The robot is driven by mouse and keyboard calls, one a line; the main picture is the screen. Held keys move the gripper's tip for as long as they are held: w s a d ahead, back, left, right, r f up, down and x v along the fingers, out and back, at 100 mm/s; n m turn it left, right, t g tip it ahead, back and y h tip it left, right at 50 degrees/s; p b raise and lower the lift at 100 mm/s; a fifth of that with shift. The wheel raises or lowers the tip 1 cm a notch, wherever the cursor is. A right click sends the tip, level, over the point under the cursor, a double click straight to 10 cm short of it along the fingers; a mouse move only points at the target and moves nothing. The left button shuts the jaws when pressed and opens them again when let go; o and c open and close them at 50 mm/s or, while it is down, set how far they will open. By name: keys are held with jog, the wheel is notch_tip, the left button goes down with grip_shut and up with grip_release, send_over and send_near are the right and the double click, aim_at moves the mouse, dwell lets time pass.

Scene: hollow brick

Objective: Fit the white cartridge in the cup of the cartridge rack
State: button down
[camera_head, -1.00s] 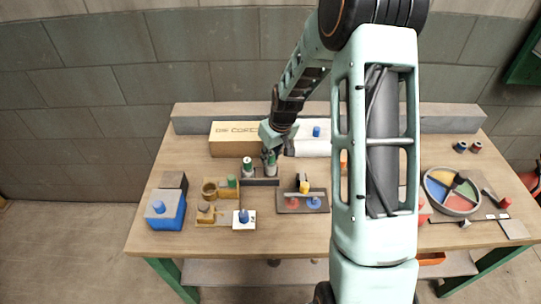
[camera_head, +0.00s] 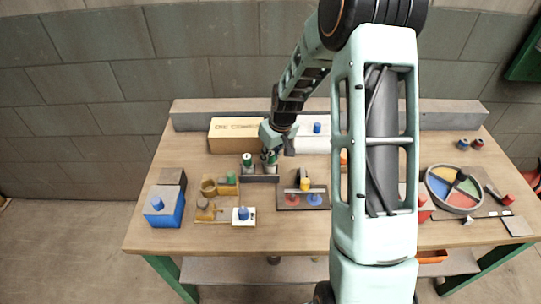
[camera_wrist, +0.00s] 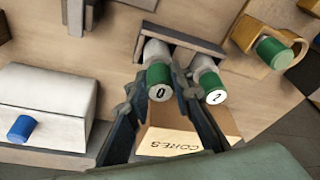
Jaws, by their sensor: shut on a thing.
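The cartridge rack (camera_head: 259,179) is a dark bar near the middle of the table, and it shows behind the cartridges in the wrist view (camera_wrist: 182,40). The white cartridge (camera_wrist: 155,50) has a green cap marked 0 and is at the rack's right end in the head view (camera_head: 271,168). My gripper (camera_wrist: 156,86) is shut on it near the cap. It looks upright at the rack; its lower end and the cup are hidden, so I cannot tell how deep it sits. A second green-capped white cartridge (camera_wrist: 206,76) stands beside it, at the rack's left in the head view (camera_head: 247,167).
A box marked CORES (camera_head: 234,135) and a white box with a blue knob (camera_head: 313,144) stand behind. A yellow fixture (camera_head: 208,188) is left of the rack, a dark plate (camera_head: 290,203) to the right.

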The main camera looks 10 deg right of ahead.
jog(key=shift+f, duration=0.3)
jog(key=c, duration=1.6)
grip_release()
jog(key=v, duration=1.2)
